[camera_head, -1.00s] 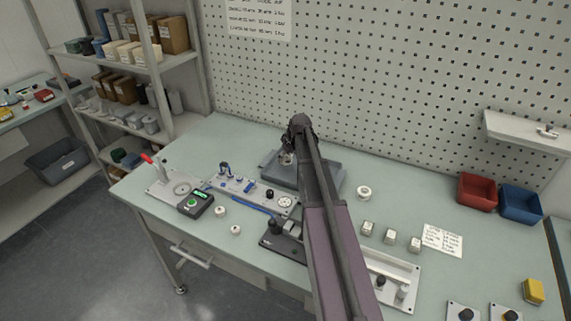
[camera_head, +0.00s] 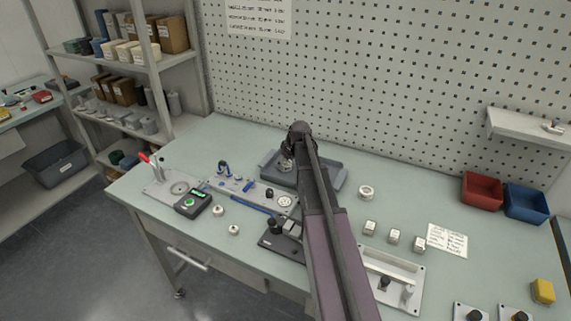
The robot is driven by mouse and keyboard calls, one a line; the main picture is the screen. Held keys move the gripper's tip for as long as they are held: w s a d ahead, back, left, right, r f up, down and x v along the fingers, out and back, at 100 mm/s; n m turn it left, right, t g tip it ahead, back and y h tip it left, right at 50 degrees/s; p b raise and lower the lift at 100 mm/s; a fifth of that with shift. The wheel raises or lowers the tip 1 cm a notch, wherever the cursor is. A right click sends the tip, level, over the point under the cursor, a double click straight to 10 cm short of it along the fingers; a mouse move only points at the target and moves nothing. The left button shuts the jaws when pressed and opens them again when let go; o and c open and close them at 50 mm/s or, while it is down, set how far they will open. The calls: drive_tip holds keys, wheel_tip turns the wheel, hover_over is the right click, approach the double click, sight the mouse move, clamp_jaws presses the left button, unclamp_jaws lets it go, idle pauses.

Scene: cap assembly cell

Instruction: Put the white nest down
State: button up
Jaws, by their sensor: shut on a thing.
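My gripper (camera_head: 287,166) hangs at the end of the dark arm, over the left part of the grey tray (camera_head: 335,181) at the back middle of the bench. It is small in the picture and partly hidden by my arm. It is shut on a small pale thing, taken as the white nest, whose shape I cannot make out. I cannot tell whether that thing touches the tray floor. A white ring-shaped piece (camera_head: 366,192) lies on the bench to the right of the tray, apart from the gripper.
A grey fixture plate (camera_head: 240,188) with blue parts lies left of the tray. A dark device with a green light (camera_head: 193,203) and two small white pieces (camera_head: 218,211) are in front. Red (camera_head: 481,189) and blue (camera_head: 525,203) bins stand at right. Bench between ring and bins is clear.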

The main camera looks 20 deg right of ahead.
sight(284, 164)
drive_tip(key=o, duration=1.2)
drive_tip(key=shift+f, duration=0.1)
drive_tip(key=shift+r, duration=0.2)
drive_tip(key=p+v, duration=0.3)
drive_tip(key=shift+s+r+p, duration=0.1)
drive_tip(key=shift+r+p, duration=0.15)
drive_tip(key=shift+p, duration=0.1)
drive_tip(key=a+p+v, duration=0.1)
drive_tip(key=p+v, duration=0.6)
drive_tip(key=v, duration=0.1)
drive_tip(key=shift+d+r+p, duration=0.2)
drive_tip(key=shift+d+p, duration=0.15)
drive_tip(key=shift+d, duration=0.15)
drive_tip(key=s+a, duration=0.3)
drive_tip(key=a, duration=0.1)
drive_tip(key=s+a+m+g, duration=0.1)
drive_tip(key=s+a, duration=0.2)
drive_tip(key=a, duration=0.2)
drive_tip(key=s+a+f+g, duration=0.1)
drive_tip(key=s+a, duration=0.2)
drive_tip(key=a, duration=0.1)
drive_tip(key=shift+s+a, duration=0.2)
drive_tip(key=shift+a, duration=0.1)
drive_tip(key=s+a+m+g+h, duration=0.1)
drive_tip(key=s+a+m+g, duration=0.1)
drive_tip(key=s+a, duration=0.8)
drive_tip(key=s, duration=0.2)
drive_tip(key=shift+s+a+f, duration=0.2)
drive_tip(key=shift+s+a, duration=0.05)
drive_tip(key=shift+s, duration=0.05)
